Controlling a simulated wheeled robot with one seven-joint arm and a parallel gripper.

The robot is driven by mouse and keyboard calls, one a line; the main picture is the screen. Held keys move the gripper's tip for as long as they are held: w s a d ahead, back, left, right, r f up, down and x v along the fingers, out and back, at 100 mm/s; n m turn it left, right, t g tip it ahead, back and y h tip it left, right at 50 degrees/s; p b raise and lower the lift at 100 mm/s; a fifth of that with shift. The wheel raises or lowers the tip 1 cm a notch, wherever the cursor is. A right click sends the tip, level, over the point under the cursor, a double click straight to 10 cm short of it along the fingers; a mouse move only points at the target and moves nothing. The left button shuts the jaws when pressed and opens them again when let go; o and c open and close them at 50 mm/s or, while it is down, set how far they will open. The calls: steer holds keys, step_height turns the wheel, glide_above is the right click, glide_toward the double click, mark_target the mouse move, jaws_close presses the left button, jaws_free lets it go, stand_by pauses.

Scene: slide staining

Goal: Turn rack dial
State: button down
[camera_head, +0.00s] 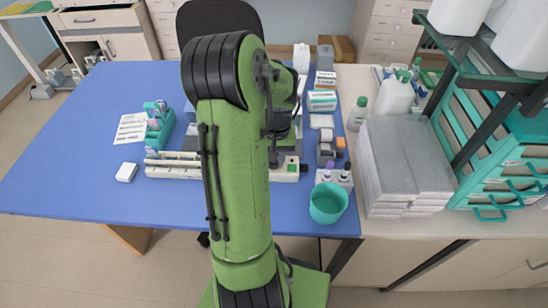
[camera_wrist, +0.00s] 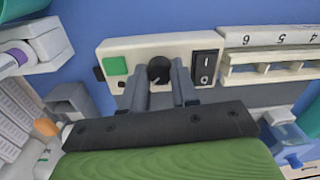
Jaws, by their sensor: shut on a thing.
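The rack dial (camera_wrist: 158,69) is a round black knob on the front panel of the cream-coloured staining rack unit (camera_wrist: 205,42) in the wrist view. The panel also bears a green square button (camera_wrist: 116,66) and a black rocker switch (camera_wrist: 205,67). My gripper (camera_wrist: 160,78) is shut on the dial, with one dark finger on each side of it. In the head view the rack (camera_head: 172,172) lies along the blue table, and my arm hides its middle, including the dial and gripper.
A teal cup (camera_head: 327,203) stands at the table's front right, near small bottles. Stacked grey boxes (camera_head: 385,180) are on the right counter. The table's left side is clear.

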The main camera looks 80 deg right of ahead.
stand_by(0.5)
steer(key=c, duration=0.9)
jaws_free()
steer(key=shift+o, duration=0.2)
step_height(320, 180, up, 16)
steer(key=p, duration=0.3)
steer(key=shift+s+p, duration=0.35)
steer(key=shift+d+f, duration=0.1)
steer(key=shift+f, duration=0.05)
